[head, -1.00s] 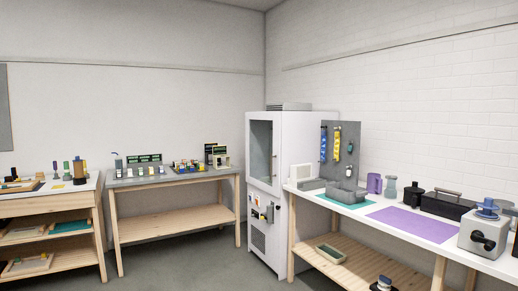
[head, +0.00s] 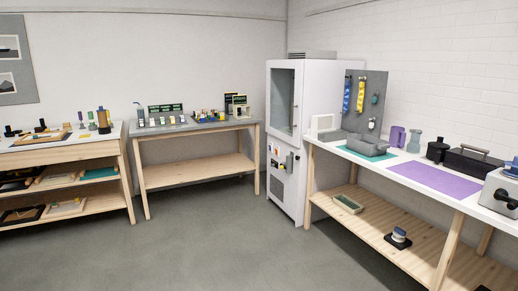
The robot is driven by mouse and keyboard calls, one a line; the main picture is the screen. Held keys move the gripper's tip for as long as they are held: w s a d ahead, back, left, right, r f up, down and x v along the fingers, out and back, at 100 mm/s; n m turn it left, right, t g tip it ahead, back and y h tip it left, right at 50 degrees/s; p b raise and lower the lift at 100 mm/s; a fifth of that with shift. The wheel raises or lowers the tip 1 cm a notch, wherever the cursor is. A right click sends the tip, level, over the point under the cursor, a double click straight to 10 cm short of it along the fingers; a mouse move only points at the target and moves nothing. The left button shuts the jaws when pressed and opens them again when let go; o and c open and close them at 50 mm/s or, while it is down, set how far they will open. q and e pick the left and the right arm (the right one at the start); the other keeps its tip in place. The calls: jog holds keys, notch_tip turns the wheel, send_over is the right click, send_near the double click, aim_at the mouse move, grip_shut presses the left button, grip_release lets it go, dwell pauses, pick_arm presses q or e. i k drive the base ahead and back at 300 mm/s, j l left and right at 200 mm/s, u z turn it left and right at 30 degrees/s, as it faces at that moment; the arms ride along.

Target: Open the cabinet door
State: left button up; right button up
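A tall white cabinet (head: 313,130) stands in the back corner, between two benches. Its upper front has a door with a dark glass window (head: 283,101), which looks shut. Below the door is a panel with small dark, orange and red controls (head: 283,160), and a vent grille (head: 281,190) lies lower down. I cannot make out a door handle clearly at this distance. Neither of my grippers shows in the head view.
A white-topped bench (head: 375,162) runs along the right wall, beside the cabinet. A wooden bench (head: 196,131) stands left of the cabinet, and another workbench (head: 60,150) is at the far left. The grey floor (head: 220,240) in the middle is clear.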

aim_at(296, 115)
jog(key=i, duration=2.1)
jog(key=i+j, duration=0.1)
jog(key=i, duration=2)
jog(key=l+z, duration=0.05)
jog(key=l, duration=0.05)
